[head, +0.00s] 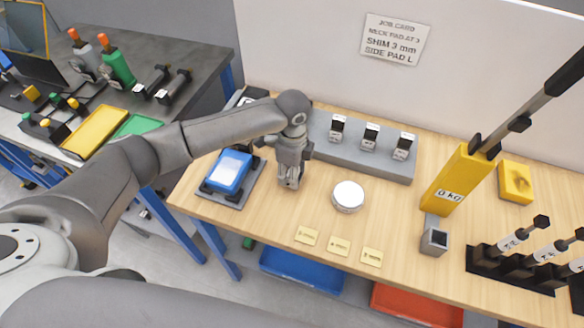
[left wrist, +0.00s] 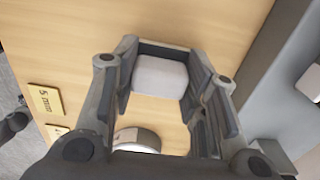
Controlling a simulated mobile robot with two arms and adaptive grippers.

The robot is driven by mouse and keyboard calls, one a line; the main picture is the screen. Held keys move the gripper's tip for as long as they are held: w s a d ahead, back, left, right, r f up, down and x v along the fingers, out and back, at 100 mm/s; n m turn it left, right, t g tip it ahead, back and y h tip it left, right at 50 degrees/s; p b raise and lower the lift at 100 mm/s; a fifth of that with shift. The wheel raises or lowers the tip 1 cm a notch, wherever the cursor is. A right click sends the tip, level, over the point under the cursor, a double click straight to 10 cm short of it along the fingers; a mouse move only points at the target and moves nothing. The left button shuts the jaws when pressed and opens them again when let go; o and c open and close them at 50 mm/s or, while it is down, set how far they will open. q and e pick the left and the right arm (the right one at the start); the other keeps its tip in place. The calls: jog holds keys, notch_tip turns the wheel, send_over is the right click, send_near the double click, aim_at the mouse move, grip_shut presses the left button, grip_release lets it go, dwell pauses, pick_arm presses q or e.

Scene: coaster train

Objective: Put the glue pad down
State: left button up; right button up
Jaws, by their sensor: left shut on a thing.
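My left gripper (head: 289,184) points down over the wooden bench (head: 320,275), between a blue-topped unit and a round white disc. In the left wrist view the left gripper (left wrist: 163,90) is shut on a pale grey-white block with rounded corners, the glue pad (left wrist: 160,77). The pad sits between the two fingers close to the wood; I cannot tell whether it touches it. In the head view the fingers hide the pad. My right gripper is not in view.
The round white disc (head: 348,195) stands right of the gripper. A grey rack (head: 345,155) with three small blocks is behind. The blue-topped unit (head: 229,170) is left. Small yellow plates (head: 338,246) lie near the front edge. A yellow 0 kg body (head: 455,180) stands right.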

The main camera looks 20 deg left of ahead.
pick_arm(q)
jog(key=shift+f, duration=0.2)
jog(key=o, duration=0.9)
jog(key=shift+f, duration=0.1)
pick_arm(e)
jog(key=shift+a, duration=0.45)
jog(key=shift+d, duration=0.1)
pick_arm(q)
jog(key=shift+r, duration=0.5)
notch_tip(320, 180, up, 11)
jog(key=b, duration=0.2)
jog(key=shift+r+b, duration=0.2)
jog(key=shift+b, duration=0.2)
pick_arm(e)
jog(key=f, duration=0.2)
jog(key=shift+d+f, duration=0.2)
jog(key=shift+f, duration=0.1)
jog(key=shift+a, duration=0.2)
